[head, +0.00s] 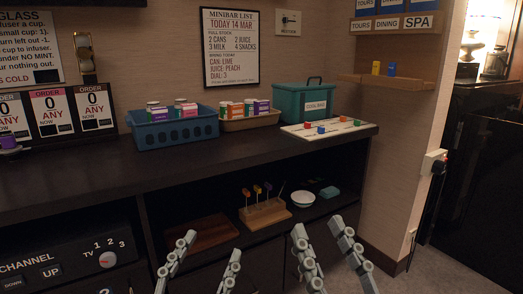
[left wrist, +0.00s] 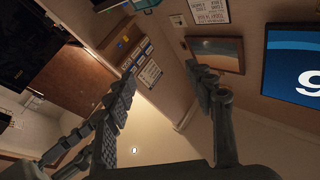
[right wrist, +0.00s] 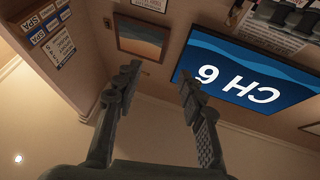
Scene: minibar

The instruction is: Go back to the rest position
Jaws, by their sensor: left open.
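In the head view my left gripper (head: 212,246) is low in the picture, pointing up, in front of the minibar counter. Its two fingers stand apart with nothing between them. My right gripper (head: 318,227) is beside it to the right, also with fingers apart and empty. The left wrist view shows the left gripper (left wrist: 161,72) spread open, and other grey finger links at the lower left. The right wrist view shows the right gripper (right wrist: 158,75) open and empty, facing the upper wall and ceiling. Neither gripper touches anything.
The dark counter (head: 100,172) holds a blue basket (head: 172,128), a tan basket (head: 246,121), a teal cool bag (head: 305,101) and a white board with coloured pegs (head: 330,128). The shelf below has a wooden block with sticks (head: 264,214), a brown board (head: 201,232) and a white bowl (head: 302,198).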

